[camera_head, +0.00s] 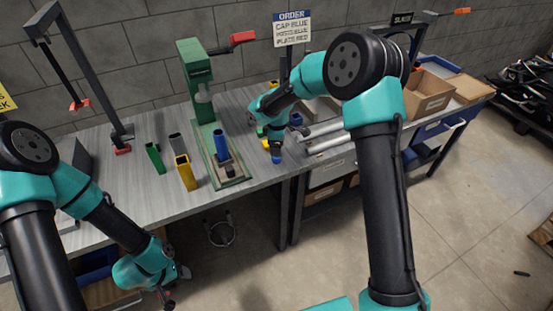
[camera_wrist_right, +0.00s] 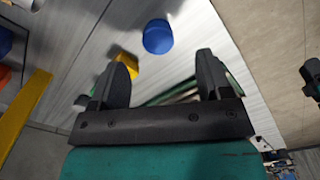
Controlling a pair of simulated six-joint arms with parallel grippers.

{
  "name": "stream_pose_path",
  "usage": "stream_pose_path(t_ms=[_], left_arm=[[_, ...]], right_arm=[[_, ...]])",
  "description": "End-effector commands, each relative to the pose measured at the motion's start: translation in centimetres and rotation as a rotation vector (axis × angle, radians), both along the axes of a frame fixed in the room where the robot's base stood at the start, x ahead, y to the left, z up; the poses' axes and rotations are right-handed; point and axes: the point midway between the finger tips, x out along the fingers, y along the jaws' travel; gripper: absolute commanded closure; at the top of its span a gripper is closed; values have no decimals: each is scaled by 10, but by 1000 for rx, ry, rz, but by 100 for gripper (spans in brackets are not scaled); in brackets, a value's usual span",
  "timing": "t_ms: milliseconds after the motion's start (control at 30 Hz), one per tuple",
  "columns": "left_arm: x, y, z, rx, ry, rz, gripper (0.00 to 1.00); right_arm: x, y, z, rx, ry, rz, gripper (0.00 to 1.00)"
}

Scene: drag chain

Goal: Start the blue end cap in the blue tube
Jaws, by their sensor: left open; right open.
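The blue tube (camera_head: 221,145) stands upright on the green press base. A small round blue end cap (camera_wrist_right: 158,36) lies on the table near its front edge, just ahead of my right fingertips. It appears to be the blue piece (camera_head: 276,157) below my right arm in the head view. My right gripper (camera_wrist_right: 165,68) is open, with nothing between its fingers; in the head view it is partly hidden by its own wrist. My left gripper (camera_head: 173,286) is open and empty, low at the left, in front of the table's edge.
The green press (camera_head: 197,80) with a red handle stands behind the blue tube. A yellow piece (camera_wrist_right: 126,62) lies beside the cap. Cardboard boxes (camera_head: 428,95) are at the right. An order sign (camera_head: 291,30) stands behind.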

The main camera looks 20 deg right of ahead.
Motion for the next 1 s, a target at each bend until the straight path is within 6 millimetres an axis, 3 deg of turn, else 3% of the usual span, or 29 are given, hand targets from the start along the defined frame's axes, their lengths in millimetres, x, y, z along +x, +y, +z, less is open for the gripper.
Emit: stream_pose_path(t_ms=[400,800,1000], left_arm=[[0,0,0,0,0,0,34],[0,0,0,0,0,0,34],[0,0,0,0,0,0,34]], right_arm=[[0,0,-5,0,1,0,29],[3,0,-51,0,1,0,29],[3,1,-55,1,-1,-1,29]])
